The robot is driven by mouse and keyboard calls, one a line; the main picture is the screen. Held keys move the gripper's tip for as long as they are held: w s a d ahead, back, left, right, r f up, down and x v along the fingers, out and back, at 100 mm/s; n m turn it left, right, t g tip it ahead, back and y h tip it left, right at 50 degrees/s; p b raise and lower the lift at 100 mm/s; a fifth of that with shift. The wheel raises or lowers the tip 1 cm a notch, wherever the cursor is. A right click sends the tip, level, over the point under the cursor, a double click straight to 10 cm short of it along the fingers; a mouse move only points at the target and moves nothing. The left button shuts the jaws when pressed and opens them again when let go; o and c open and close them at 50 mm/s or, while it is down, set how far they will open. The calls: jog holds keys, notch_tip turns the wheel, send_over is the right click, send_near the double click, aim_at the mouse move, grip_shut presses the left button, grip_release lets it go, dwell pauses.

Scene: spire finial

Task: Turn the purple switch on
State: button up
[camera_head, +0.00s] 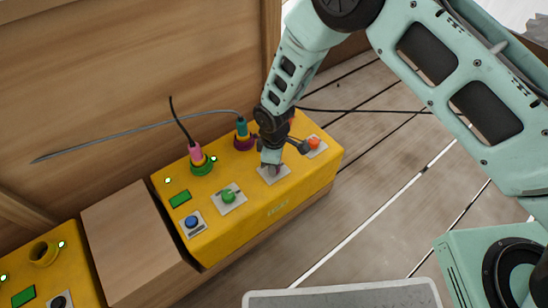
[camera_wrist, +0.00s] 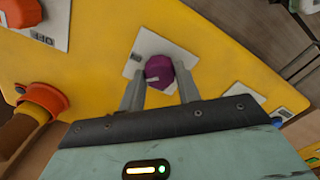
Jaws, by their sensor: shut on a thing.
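The purple switch (camera_wrist: 160,68) is a knob on a white plate (camera_wrist: 146,46) in the wrist view. A pale mark shows on its near side. My gripper (camera_wrist: 160,80) has one finger on each side of the knob and is shut on it. In the head view my gripper (camera_head: 271,160) reaches down onto the yellow panel (camera_head: 240,232), and the purple switch (camera_head: 275,170) is mostly hidden under the fingers. I cannot tell from these frames which way the switch is set.
A green knob (camera_head: 228,196) and a blue button (camera_head: 191,222) sit to the left on the panel, a red knob (camera_head: 314,142) to the right. Pink (camera_head: 196,153) and teal (camera_head: 241,128) plugs with cables stand behind. A wooden wall (camera_head: 120,80) rises behind the panel.

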jog(key=m+p, duration=0.2)
jog(key=m, duration=0.2)
jog(key=shift+r+m, duration=0.1)
jog(key=shift+m, duration=0.2)
jog(key=shift+m+p, duration=0.7)
jog(key=shift+m, duration=1.2)
jog(key=o, duration=1)
notch_tip(320, 180, up, 17)
jog(key=p, duration=0.4)
jog(key=shift+r+p, duration=0.1)
jog(key=shift+p, duration=0.25)
